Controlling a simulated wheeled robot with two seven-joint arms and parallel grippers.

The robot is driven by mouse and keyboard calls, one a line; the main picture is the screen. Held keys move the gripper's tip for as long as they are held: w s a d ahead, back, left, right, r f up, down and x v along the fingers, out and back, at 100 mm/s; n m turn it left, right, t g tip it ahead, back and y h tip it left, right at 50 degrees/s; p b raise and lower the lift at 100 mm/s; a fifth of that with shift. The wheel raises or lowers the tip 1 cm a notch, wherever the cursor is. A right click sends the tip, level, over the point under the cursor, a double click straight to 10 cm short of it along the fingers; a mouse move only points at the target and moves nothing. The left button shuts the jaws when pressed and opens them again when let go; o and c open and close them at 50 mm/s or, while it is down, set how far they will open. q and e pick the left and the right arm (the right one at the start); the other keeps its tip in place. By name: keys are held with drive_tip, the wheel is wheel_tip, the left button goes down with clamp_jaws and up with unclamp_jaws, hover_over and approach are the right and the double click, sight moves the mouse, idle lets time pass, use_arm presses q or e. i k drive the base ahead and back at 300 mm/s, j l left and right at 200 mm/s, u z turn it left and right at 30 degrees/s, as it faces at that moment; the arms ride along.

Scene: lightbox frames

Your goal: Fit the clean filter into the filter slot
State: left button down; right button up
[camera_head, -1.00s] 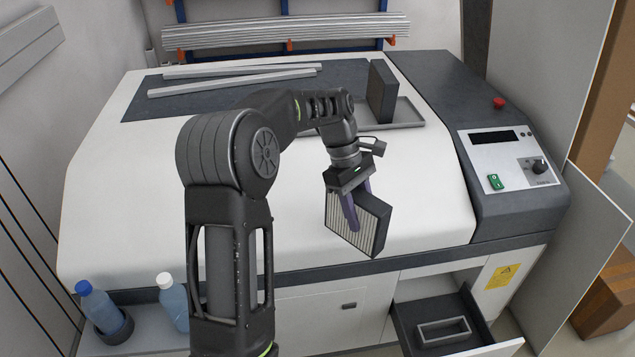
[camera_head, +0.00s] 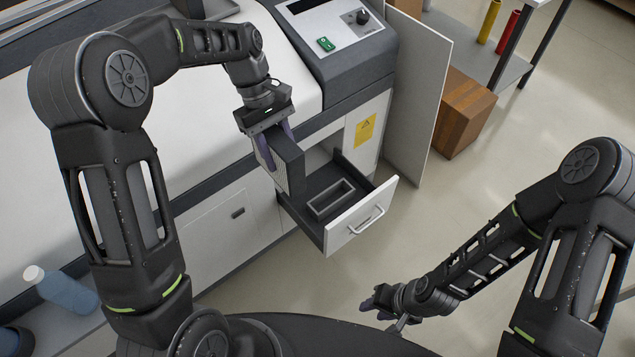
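The filter (camera_head: 291,166) is a dark-framed block with a pale pleated face. My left gripper (camera_head: 272,147) is shut on it, with purple fingers on either side of its upper part. The filter hangs upright beside the back left of the open drawer (camera_head: 362,229); I cannot tell whether it touches the drawer. The filter slot (camera_head: 331,198) is a raised grey rectangular frame on the drawer floor, empty, to the right of and below the filter. My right gripper (camera_head: 380,303) is low, in front of the drawer and away from it; its finger opening is unclear.
The drawer's white front with its handle (camera_head: 367,219) sticks out from the machine. A white panel (camera_head: 417,97) stands right of it, with a wooden block (camera_head: 463,112) beyond. The floor right of the drawer is clear.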

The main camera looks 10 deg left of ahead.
sight(339, 202)
drive_tip(key=i+l, duration=0.2)
drive_tip(key=l, duration=0.15)
drive_tip(key=i+l+z, duration=0.1)
drive_tip(key=l, duration=0.3)
drive_tip(key=i+l, duration=0.3)
